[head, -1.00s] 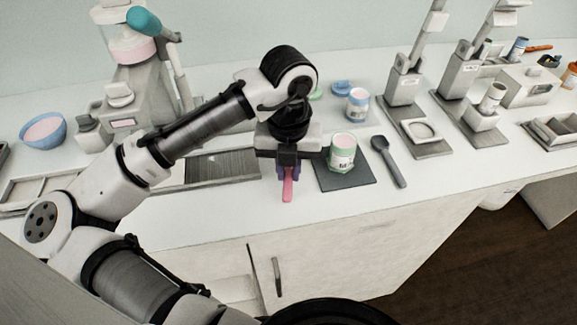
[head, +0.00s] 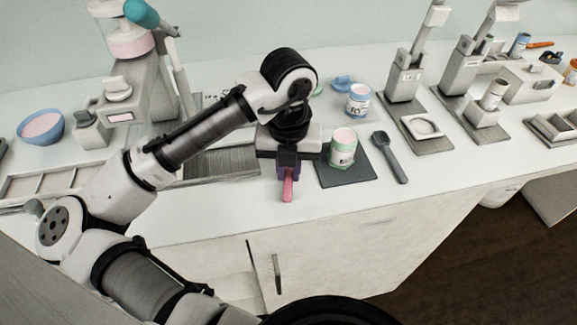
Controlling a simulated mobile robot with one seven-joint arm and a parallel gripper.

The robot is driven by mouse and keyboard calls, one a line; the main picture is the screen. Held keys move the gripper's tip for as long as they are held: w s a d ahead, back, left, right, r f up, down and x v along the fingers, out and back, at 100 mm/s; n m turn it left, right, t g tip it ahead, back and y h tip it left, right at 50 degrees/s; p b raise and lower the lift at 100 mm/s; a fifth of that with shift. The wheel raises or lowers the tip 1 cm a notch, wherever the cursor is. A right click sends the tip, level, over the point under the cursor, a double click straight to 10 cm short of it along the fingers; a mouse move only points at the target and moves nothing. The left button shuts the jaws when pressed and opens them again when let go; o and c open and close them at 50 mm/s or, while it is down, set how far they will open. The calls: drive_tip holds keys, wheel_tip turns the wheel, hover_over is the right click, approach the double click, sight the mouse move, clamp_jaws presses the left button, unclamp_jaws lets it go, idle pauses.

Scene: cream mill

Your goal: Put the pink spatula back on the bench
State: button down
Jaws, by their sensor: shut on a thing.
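The pink spatula (head: 287,189) is in my gripper (head: 288,172), over the front part of the white bench (head: 345,205). My gripper points down and is shut on the spatula. Only a short pink length shows below and in front of the fingers; the rest is hidden by the gripper and wrist. I cannot tell whether the spatula touches the bench top.
A dark mat (head: 345,177) with a pink-filled green-and-white jar (head: 342,149) is just right of my gripper. The bench front edge is close; bare bench lies before the mat.

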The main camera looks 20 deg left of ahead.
drive_tip(key=c, duration=1.3)
unclamp_jaws()
wheel_tip(320, 180, up, 14)
drive_tip(key=shift+f, duration=0.1)
